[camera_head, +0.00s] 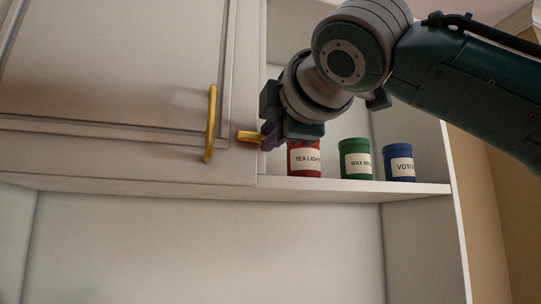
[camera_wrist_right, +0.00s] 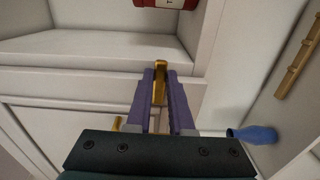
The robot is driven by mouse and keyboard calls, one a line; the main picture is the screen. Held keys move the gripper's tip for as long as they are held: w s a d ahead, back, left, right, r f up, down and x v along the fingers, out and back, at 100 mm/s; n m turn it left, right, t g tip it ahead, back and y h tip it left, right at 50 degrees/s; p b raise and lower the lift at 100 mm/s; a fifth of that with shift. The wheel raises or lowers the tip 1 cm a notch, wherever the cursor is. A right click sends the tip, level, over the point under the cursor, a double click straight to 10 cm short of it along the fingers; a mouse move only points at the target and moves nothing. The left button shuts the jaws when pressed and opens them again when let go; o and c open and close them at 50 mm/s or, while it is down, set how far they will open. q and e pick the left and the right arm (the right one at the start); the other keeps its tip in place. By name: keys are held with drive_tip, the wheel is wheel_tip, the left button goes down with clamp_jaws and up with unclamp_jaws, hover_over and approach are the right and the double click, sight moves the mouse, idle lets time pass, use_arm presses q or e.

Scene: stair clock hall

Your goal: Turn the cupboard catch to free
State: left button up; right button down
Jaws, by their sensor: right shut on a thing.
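The cupboard door (camera_head: 110,70) is pale and closed, with a vertical brass handle (camera_head: 211,123) near its right edge. The brass catch (camera_head: 247,136) lies about level beside the handle, at the door's right edge. My right gripper (camera_head: 267,135) comes in from the right and is shut on the catch, hiding its right part. In the right wrist view the catch (camera_wrist_right: 160,72) stands between the two purple fingers of my right gripper (camera_wrist_right: 160,85). My left gripper is out of view.
The red jar is close behind my gripper. A blue object (camera_wrist_right: 252,134) shows in the wrist view. The space below the cupboard is clear.

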drive_tip(key=m+b, duration=0.9)
drive_tip(key=m, duration=0.8)
drive_tip(key=shift+f+m, duration=0.1)
drive_tip(key=shift+m, duration=0.2)
idle(0.3)
drive_tip(key=c, duration=0.8)
unclamp_jaws()
